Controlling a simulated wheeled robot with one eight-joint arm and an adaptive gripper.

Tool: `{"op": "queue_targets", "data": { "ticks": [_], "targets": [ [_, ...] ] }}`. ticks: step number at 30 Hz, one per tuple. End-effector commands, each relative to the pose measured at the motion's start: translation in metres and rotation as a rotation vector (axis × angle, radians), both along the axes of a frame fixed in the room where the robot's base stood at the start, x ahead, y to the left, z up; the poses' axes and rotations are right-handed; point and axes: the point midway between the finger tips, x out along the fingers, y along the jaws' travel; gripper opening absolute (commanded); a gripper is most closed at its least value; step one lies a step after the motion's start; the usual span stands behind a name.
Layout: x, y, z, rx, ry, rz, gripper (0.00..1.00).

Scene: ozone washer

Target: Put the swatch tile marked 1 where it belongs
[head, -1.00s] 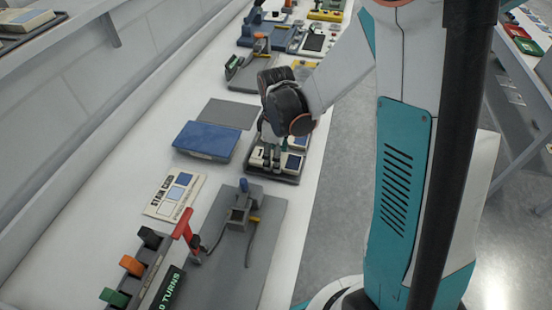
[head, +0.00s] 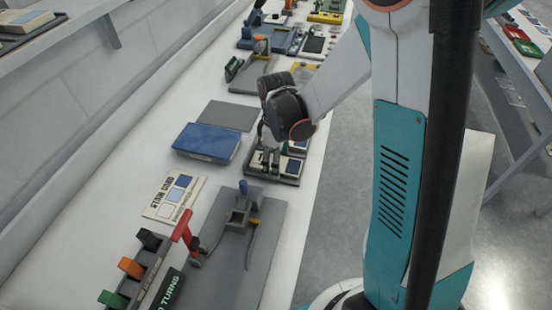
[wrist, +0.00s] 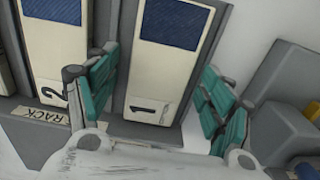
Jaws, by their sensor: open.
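The tile marked 1 (wrist: 165,75) is cream with a dark blue textured patch. It stands in a dark tray labelled RACK (wrist: 42,141), beside the cream tile marked 2 (wrist: 55,60), which also has a blue patch. My gripper (wrist: 162,85) is open, with one teal finger on each side of tile 1; the left finger is between tiles 1 and 2. I cannot tell if the fingers touch the tile. In the head view my gripper (head: 268,155) is down over the rack (head: 287,180), partly hiding its tiles.
A blue book-like block (head: 206,142) and a grey mat (head: 228,114) lie left of the rack. A grey board with a clamp-like device (head: 238,218) and a red-handled part (head: 184,226) are in front. Bare bench lies along the left.

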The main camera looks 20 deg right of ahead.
Motion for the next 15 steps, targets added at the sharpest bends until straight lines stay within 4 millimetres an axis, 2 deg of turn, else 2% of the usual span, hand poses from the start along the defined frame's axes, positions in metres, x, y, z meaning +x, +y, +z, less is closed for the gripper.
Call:
{"op": "queue_targets", "data": {
  "ticks": [5,15],
  "targets": [
    [0.0,0.0,0.028,0.0,0.0,0.0,0.75],
    [0.0,0.0,0.096,0.0,0.0,0.0,0.75]
  ]
}}
